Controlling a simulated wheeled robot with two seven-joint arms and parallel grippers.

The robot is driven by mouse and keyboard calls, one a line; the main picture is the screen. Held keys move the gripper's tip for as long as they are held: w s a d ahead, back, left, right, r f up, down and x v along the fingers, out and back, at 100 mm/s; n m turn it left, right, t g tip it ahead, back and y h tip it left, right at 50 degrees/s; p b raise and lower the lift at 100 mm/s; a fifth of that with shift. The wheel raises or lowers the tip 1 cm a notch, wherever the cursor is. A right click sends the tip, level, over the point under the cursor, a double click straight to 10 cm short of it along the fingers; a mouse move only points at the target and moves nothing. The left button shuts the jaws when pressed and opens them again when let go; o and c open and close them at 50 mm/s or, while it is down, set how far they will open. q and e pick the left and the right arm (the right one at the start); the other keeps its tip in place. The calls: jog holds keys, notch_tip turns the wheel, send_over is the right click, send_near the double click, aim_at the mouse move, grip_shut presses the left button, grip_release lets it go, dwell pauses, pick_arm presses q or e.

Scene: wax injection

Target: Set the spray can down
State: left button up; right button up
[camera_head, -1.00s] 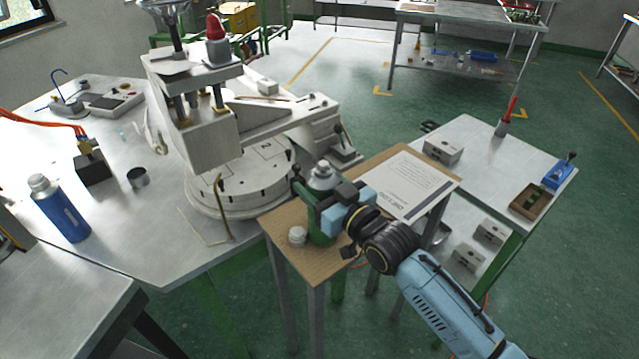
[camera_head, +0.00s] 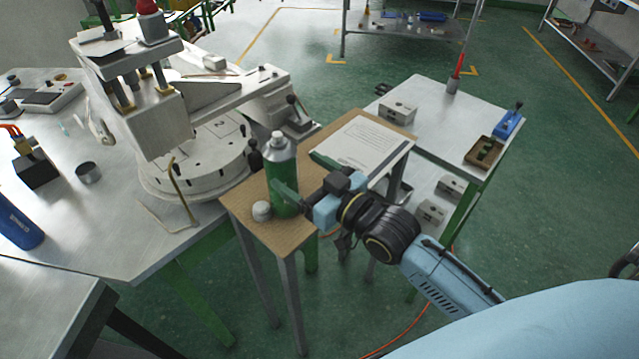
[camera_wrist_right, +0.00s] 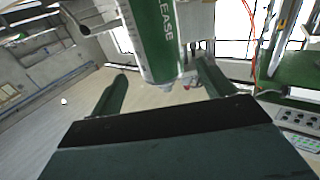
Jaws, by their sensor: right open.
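The spray can (camera_head: 281,165), green with a silver top, stands upright on the small wooden-topped table (camera_head: 243,196). My right gripper (camera_head: 305,176) is open at the can's right side, with one finger passing in front of the can's lower part and the other to its right. In the right wrist view the green can (camera_wrist_right: 155,40) shows beyond and between the two spread fingers (camera_wrist_right: 160,85), and its far end is cut off by the frame edge. My left gripper is not in view.
A printed sheet (camera_head: 365,143) lies at the back of the wooden table. The round-based machine (camera_head: 190,165) stands close to the left. A metal side table (camera_head: 440,115) holds a metal block and a brown tray (camera_head: 484,152). A blue bottle (camera_head: 18,225) is at far left.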

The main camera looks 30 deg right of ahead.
jog(key=shift+v, duration=2.25)
jog(key=s+d+f+m+g+h, duration=0.1)
jog(key=s+f+g+h, duration=0.2)
jog(key=s+f+g, duration=0.6)
jog(key=s+d+f+m+g+h, duration=0.1)
jog(key=s+f+g+h, duration=0.25)
jog(key=s+f, duration=0.45)
jog(key=s+f+g+b, duration=0.2)
jog(key=s+f+b, duration=0.15)
jog(key=f, duration=2.15)
jog(key=s+d+f+g+b, duration=0.1)
jog(key=s+d+f+b, duration=0.1)
jog(key=s+f, duration=1.4)
jog(key=shift+d+f, duration=0.4)
jog(key=shift+d, duration=0.15)
